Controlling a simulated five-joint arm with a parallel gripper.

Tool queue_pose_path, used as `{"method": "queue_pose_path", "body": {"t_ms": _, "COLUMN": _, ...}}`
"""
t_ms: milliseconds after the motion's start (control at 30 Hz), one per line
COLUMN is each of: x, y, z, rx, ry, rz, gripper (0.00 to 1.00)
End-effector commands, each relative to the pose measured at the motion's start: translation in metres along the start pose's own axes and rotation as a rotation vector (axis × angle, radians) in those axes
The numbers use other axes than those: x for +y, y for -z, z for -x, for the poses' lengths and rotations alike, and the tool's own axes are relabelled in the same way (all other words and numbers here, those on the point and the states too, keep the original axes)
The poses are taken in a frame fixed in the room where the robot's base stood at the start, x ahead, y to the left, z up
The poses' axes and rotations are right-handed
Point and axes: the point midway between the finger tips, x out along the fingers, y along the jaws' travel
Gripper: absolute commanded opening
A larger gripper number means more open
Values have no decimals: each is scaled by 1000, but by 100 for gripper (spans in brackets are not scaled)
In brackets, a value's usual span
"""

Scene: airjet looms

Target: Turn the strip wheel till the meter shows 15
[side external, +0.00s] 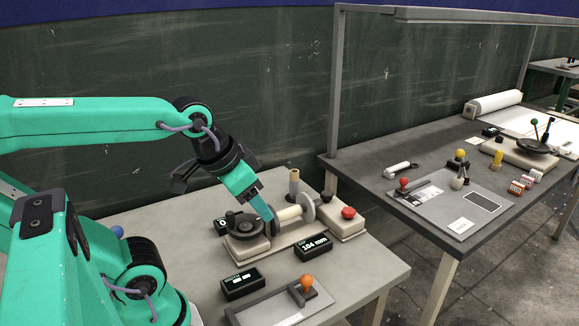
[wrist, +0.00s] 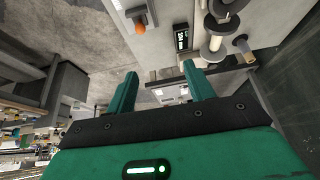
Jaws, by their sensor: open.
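A beige-based device with a dark wheel (side external: 241,222) and a cream roller (side external: 289,213) stands on the near bench. I take the dark wheel for the strip wheel, but cannot be sure. A black meter (side external: 314,246) in front of the device reads 104 mm. It also shows, turned on its side, in the wrist view (wrist: 181,37). My gripper (side external: 269,212) reaches down over the device, between the dark wheel and the roller in the picture. Whether it touches either is unclear. In the wrist view my gripper (wrist: 160,85) is open, with nothing between its fingers.
A black display box (side external: 241,284) and a grey panel with an orange-knobbed lever (side external: 306,284) lie in front. A second bench (side external: 408,158) with other fixtures is to the right.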

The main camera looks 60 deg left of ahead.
Motion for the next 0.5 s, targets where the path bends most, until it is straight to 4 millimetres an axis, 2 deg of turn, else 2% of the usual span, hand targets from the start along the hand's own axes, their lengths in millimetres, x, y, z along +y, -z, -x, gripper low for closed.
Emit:
{"method": "queue_pose_path", "body": {"t_ms": 67, "x": -7, "y": 2, "z": -2, "rx": -24, "ry": 13, "rz": 1, "gripper": 40}}
{"method": "queue_pose_path", "body": {"t_ms": 267, "x": -37, "y": 8, "z": -11, "rx": -124, "ry": 51, "rz": -4, "gripper": 40}}
{"method": "queue_pose_path", "body": {"t_ms": 500, "x": -90, "y": 8, "z": -24, "rx": -286, "ry": 63, "rz": -7, "gripper": 40}}
